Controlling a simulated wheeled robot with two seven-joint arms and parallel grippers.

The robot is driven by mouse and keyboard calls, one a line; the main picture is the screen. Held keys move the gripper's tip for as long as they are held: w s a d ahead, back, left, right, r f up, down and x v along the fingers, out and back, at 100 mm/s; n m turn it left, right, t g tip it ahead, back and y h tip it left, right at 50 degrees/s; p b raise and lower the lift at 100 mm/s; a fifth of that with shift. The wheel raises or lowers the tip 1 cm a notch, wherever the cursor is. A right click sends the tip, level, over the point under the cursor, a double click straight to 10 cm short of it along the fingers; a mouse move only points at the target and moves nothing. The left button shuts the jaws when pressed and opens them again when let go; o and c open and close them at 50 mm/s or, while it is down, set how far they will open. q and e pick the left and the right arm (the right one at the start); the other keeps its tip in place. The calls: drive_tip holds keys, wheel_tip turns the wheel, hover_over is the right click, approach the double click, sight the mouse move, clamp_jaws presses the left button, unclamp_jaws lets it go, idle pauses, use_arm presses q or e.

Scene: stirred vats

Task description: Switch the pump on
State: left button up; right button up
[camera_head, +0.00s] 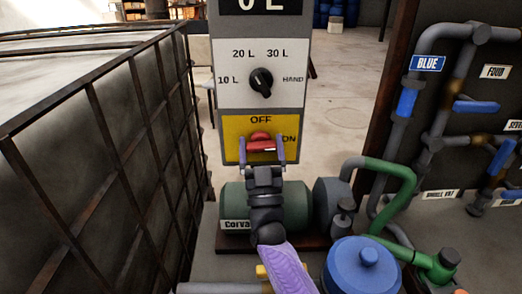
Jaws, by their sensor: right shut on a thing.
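The pump's red switch (259,142) sits on a yellow plate (232,129) marked OFF above and ON at the right. My right gripper (262,150) reaches up to it from below, with one purple finger on each side, and is shut on the switch. The green pump (295,205) stands below the panel, partly hidden behind my gripper. My left gripper is not in view.
Above the switch is a black dial (261,81) marked 10 L, 20 L, 30 L and HAND. A caged tank (95,125) fills the left. Pipes with blue valve handles (407,103) stand at the right. A blue-lidded vessel (362,270) is in front.

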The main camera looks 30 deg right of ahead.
drive_tip(key=shift+f+m+g+h, duration=0.1)
drive_tip(key=shift+m+g+h, duration=0.5)
drive_tip(key=shift+m+h, duration=0.7)
drive_tip(key=o, duration=1)
drive_tip(key=shift+c, duration=0.2)
